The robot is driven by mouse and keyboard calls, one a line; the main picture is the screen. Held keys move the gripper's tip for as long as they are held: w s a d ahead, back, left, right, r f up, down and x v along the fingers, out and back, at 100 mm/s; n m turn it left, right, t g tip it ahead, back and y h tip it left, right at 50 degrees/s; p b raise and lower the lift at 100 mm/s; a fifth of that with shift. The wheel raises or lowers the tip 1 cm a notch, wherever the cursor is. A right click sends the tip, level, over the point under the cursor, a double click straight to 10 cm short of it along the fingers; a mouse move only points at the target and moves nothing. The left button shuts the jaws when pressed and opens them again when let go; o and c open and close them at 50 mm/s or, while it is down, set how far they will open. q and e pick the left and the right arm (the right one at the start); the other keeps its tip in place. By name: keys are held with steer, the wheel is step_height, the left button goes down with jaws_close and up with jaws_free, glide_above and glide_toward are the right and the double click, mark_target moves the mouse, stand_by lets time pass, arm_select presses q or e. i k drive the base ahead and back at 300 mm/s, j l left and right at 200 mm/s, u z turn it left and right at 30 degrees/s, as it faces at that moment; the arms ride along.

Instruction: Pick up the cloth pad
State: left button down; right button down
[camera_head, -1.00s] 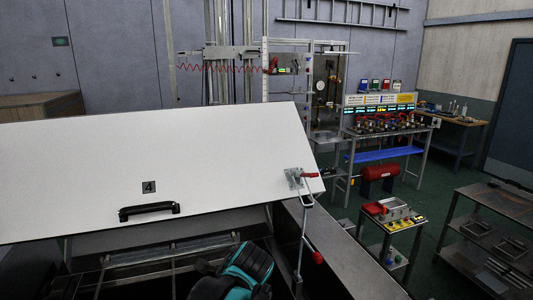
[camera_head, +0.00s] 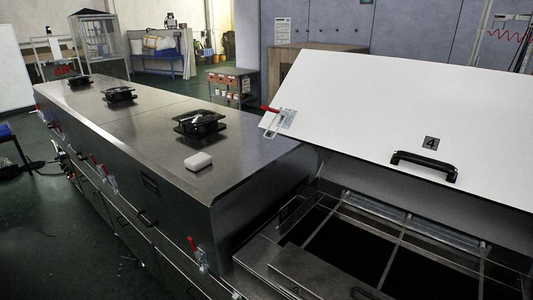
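A small white pad with rounded edges (camera_head: 198,161), which looks like the cloth pad, lies flat on the steel top of the long dryer (camera_head: 150,120). It lies near the top's front edge, in front of the nearest black fan unit (camera_head: 198,124). Nothing touches or covers it. Neither of my grippers shows in the head view, so I cannot see their state.
The white lid marked 4 (camera_head: 400,120) is tilted open over a dark framed bay on the right. A red-handled clamp (camera_head: 278,119) sits at its left corner. More clamps line the dryer's front. The green floor (camera_head: 40,235) at left is mostly clear.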

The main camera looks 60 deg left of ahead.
mark_target(199, 161)
steer(key=u, duration=2.5)
steer(key=i+j, duration=0.15)
